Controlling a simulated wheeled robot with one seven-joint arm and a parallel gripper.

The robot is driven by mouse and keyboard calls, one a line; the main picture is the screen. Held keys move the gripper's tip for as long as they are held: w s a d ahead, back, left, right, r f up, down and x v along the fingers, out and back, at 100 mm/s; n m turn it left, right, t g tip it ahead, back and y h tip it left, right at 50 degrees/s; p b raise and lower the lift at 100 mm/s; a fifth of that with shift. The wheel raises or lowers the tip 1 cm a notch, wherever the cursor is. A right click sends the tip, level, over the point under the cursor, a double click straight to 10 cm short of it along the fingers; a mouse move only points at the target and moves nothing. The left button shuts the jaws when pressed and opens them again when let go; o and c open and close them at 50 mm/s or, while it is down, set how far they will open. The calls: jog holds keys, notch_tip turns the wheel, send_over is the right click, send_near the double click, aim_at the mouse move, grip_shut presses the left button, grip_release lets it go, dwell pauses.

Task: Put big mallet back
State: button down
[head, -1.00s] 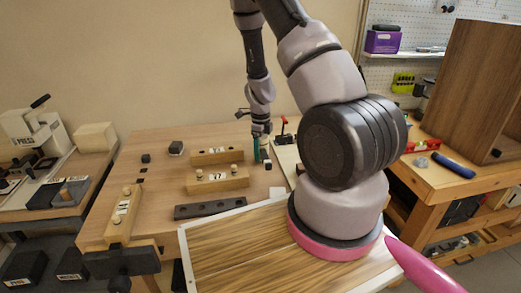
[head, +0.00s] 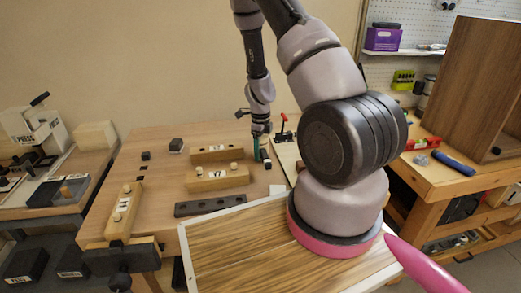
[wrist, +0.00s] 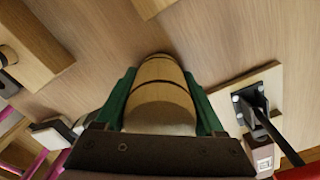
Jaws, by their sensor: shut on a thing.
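My gripper (head: 262,152) is low over the far part of the wooden bench (head: 140,180), to the right of two wooden block holders. In the wrist view its green fingers (wrist: 162,92) are shut on a round, light-wood piece with thin dark rings, which I take to be the big mallet (wrist: 160,98). It points away from the wrist camera, with bench wood beyond it. I cannot tell whether its far end touches the bench. In the head view the held piece is too small and hidden to make out.
A toggle clamp with a red handle (head: 284,127) stands just right of my gripper and shows in the wrist view (wrist: 250,100). Wooden holders (head: 218,179) and a dark holed strip (head: 210,206) lie to the left. A vise (head: 120,260) is at front left.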

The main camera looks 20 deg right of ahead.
jog(key=shift+f, duration=0.3)
grip_release()
dwell(0.4)
jog(key=shift+r, duration=3.55)
